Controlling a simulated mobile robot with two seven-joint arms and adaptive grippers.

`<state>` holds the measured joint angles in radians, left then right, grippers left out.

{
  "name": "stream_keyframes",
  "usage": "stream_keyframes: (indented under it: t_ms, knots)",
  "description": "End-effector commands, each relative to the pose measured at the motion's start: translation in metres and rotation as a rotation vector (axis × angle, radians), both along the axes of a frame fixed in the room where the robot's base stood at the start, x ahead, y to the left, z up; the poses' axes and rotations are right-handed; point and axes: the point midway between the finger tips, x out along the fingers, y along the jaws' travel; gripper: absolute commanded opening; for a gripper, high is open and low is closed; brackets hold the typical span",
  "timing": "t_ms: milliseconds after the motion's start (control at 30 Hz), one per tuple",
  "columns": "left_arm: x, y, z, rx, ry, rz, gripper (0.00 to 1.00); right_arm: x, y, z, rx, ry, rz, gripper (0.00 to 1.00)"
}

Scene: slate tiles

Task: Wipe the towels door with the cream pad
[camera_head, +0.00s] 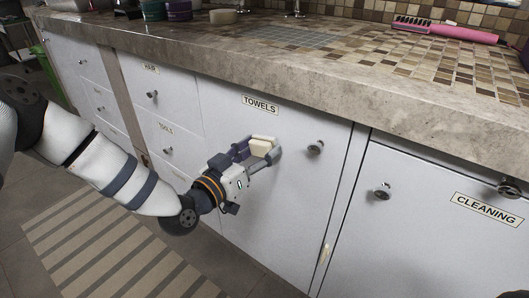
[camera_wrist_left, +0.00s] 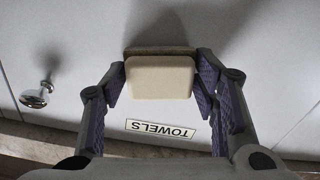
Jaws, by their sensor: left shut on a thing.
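The towels door (camera_head: 290,205) is a pale grey cabinet door with a TOWELS label (camera_head: 260,104) near its top and a round knob (camera_head: 316,147) at its right. My left gripper (camera_head: 258,150) is in front of the door, below the label. It is shut on the cream pad (camera_head: 261,147). The left wrist view shows the pad (camera_wrist_left: 160,78) between both fingers, with a darker layer on its door side. The pad is at or very close to the door face; I cannot tell if it touches. My right gripper is not in view.
The stone counter edge (camera_head: 300,75) runs above the doors. The cleaning door (camera_head: 430,240) with its knob (camera_head: 382,191) is to the right, and drawers (camera_head: 165,100) are to the left. A pink hair tool (camera_head: 445,29) lies on the counter. A striped mat (camera_head: 110,250) is on the floor.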

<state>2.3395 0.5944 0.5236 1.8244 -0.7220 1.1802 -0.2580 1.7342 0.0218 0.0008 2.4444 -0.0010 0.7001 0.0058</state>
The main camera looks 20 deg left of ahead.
Motion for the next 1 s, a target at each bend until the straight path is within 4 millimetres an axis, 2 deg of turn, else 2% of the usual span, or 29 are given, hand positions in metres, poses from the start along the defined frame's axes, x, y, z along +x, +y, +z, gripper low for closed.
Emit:
stream_keyframes:
  t_ms: [167, 633, 1000]
  knots:
    - [-0.002, 0.000, 0.000, 0.000, 0.001, 0.000, 0.32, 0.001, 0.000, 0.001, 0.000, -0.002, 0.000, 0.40]
    - [-0.054, 0.019, 0.002, 0.000, -0.001, 0.000, 0.32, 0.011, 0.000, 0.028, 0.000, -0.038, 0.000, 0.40]
    - [-0.058, 0.020, 0.000, -0.001, 0.001, 0.000, 0.32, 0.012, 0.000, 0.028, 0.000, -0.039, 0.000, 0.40]
